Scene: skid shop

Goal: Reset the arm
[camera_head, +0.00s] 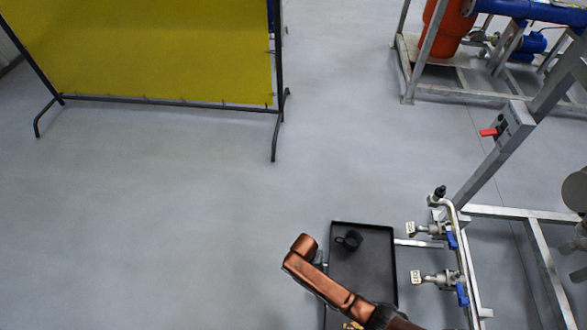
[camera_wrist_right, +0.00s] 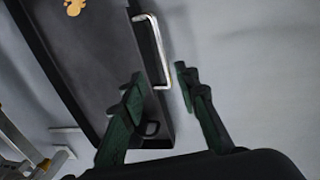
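My right arm (camera_head: 330,286) comes in from the bottom edge of the head view, its copper-coloured links passing over the black tray. My left arm and left gripper are in neither view.
The black tray (camera_head: 360,270) holds a black cup-like part (camera_head: 349,240) and a brass-coloured piece (camera_wrist_right: 75,7). A metal handle (camera_wrist_right: 153,48) is at its edge. Pipework with blue-handled valves (camera_head: 452,240) stands right of it. A yellow screen (camera_head: 140,45) stands far left; floor between is clear.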

